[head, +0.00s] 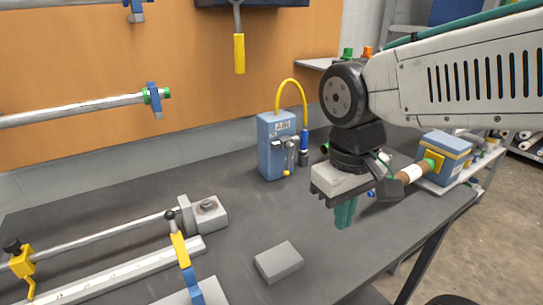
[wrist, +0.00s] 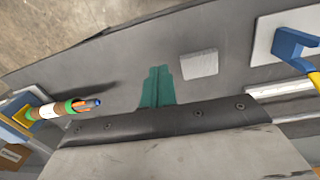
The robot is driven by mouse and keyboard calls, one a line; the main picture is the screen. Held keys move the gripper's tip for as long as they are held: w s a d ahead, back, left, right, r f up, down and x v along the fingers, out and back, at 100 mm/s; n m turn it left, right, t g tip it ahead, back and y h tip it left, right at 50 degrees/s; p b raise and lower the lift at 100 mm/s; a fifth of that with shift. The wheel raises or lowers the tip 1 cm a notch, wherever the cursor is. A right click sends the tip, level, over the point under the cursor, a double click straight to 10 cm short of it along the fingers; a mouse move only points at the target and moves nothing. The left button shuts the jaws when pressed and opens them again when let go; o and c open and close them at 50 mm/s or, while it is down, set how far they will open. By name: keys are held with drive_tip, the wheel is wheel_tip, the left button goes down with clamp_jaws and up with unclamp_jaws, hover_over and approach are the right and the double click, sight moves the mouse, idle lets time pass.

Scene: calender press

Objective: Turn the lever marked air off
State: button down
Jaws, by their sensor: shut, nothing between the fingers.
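A blue box (head: 268,152) with a label reading AIR stands upright on the dark table, left of my arm in the head view. On its front is a grey valve with a lever (head: 290,157) that hangs down to a small yellow tip. My gripper (head: 344,214) has green fingers and points down over the table, to the right of and nearer than the blue box. Its fingers (wrist: 157,87) are together and empty in the wrist view, apart from the lever. The lever is outside the wrist view.
A yellow hose (head: 293,82) arches from the box to a blue fitting beside it. A grey block (head: 279,262) lies on the table in front. Rods and clamps (head: 183,255) occupy the left. A blue bin (head: 440,157) stands at right. Bare tabletop lies between box and block.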

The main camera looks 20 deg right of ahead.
drive_tip(key=w+a+h, duration=0.3)
drive_tip(key=w, duration=0.9)
drive_tip(key=m+t+h, duration=0.2)
drive_tip(key=t, duration=0.2)
approach(289, 160)
drive_tip(key=a+r, duration=0.2)
drive_tip(key=a, duration=0.5)
drive_tip(key=s+d+r+x, duration=0.1)
drive_tip(key=d+x, duration=0.1)
drive_tip(key=x, duration=1)
drive_tip(key=shift+d+f+m, duration=0.25)
drive_tip(key=shift+d+m, duration=0.05)
drive_tip(key=shift+d, duration=0.25)
